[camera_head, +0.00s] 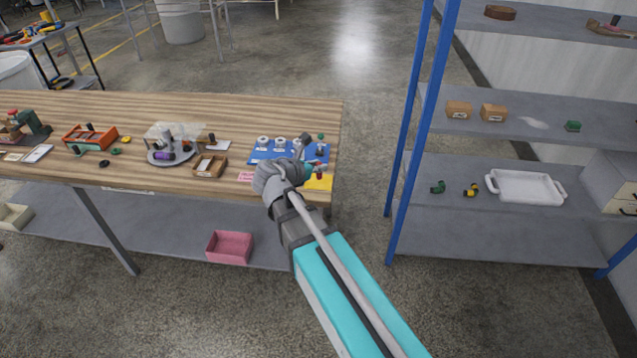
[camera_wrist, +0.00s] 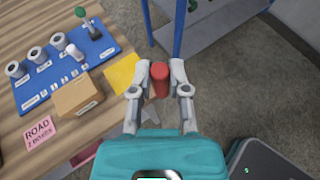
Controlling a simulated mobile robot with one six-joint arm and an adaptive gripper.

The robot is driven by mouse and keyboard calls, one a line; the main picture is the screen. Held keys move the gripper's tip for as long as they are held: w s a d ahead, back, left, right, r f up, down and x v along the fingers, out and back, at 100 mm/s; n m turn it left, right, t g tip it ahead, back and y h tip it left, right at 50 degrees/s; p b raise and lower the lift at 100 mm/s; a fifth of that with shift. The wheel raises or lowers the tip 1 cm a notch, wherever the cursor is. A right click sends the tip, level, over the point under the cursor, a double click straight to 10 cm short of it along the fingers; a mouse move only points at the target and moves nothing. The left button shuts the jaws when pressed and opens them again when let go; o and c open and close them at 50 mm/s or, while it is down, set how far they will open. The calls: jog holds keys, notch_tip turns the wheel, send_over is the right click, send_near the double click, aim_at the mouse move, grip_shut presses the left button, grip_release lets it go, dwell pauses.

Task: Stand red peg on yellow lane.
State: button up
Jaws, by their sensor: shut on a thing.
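The red peg (camera_wrist: 160,79) is held between the two fingertips of my gripper (camera_wrist: 161,82) in the wrist view. The yellow lane (camera_wrist: 121,73) is a flat yellow patch on the wooden table, left of the peg in the wrist view. In the head view the yellow lane (camera_head: 318,184) lies at the table's front right corner. The peg's lower end and its height above the table cannot be told.
A blue board (camera_wrist: 62,72) with white cylinders and a green-topped post stands behind the lane. A labelled cardboard box (camera_wrist: 77,96) and a pink note (camera_wrist: 39,132) lie left of it. A blue-post shelf (camera_head: 410,150) stands right of the table, across a gap.

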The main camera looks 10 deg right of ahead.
jog(key=a, duration=0.4)
jog(key=shift+w+f, duration=0.25)
jog(key=shift+w, duration=0.1)
jog(key=w+d+f+b, duration=0.2)
jog(key=w+f+b, duration=0.1)
jog(key=w, duration=0.1)
jog(key=w+d+f+b, duration=0.2)
jog(key=w+f+b, duration=0.1)
jog(key=w, duration=0.1)
jog(key=w+d+f+b, duration=0.2)
jog(key=w+f+b, duration=0.1)
jog(key=shift+w, duration=0.4)
jog(key=shift+f, duration=0.15)
jog(key=shift+w+d+f+b, duration=0.15)
jog(key=shift+w+f+b, duration=0.3)
jog(key=shift+b, duration=0.35)
jog(key=shift+s+f+b, duration=0.1)
jog(key=shift+f+b, duration=1.25)
jog(key=shift+f, duration=0.1)
